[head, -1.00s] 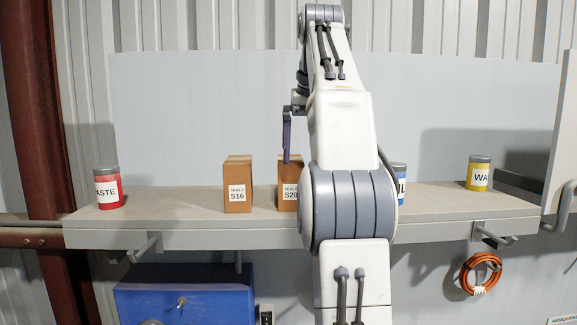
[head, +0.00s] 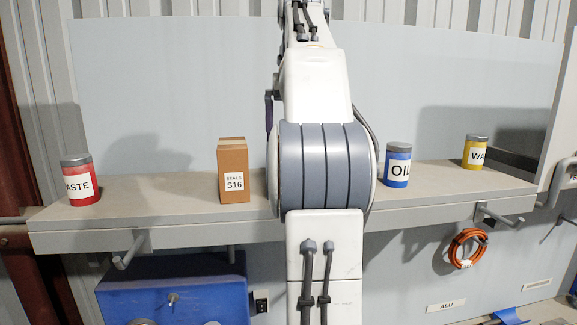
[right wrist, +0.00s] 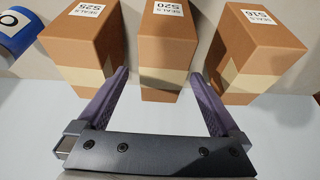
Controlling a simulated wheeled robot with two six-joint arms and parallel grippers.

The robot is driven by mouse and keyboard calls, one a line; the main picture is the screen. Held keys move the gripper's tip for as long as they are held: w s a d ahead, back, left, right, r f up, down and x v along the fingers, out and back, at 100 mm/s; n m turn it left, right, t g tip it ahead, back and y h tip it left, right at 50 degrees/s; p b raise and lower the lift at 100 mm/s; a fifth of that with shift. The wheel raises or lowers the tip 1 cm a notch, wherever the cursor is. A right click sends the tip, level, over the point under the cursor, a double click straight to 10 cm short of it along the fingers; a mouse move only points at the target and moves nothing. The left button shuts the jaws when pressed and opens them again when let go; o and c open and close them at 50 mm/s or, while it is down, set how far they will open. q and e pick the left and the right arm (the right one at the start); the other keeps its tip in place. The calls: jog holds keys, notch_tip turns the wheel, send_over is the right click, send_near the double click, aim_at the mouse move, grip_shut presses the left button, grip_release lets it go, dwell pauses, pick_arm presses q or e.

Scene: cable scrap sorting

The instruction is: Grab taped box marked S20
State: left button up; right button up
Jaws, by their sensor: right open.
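The brown taped box marked S20 (right wrist: 161,40) stands in the middle of the right wrist view, its label upside down there and pale tape across it. My right gripper (right wrist: 163,78) is open and empty, with one purple finger on each side of the S20 box's near end. I cannot tell whether the fingers touch it. In the head view my right arm hides the S20 box, and only part of a dark purple finger (head: 269,111) shows beside the arm. My left gripper is in neither current view.
The S16 box (head: 232,171) stands left of my arm on the shelf (head: 130,210); it is close to one finger in the right wrist view (right wrist: 250,55). A similar box (right wrist: 85,45) flanks the other side. Red WASTE (head: 80,183), blue OIL (head: 397,166) and yellow (head: 475,153) tins stand farther along.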

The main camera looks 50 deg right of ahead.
jog(key=shift+x, duration=2.7)
jog(key=shift+w+f, duration=0.25)
jog(key=shift+f, duration=0.25)
jog(key=shift+f, duration=0.25)
jog(key=c, duration=1.5)
grip_shut()
jog(key=shift+r, duration=0.15)
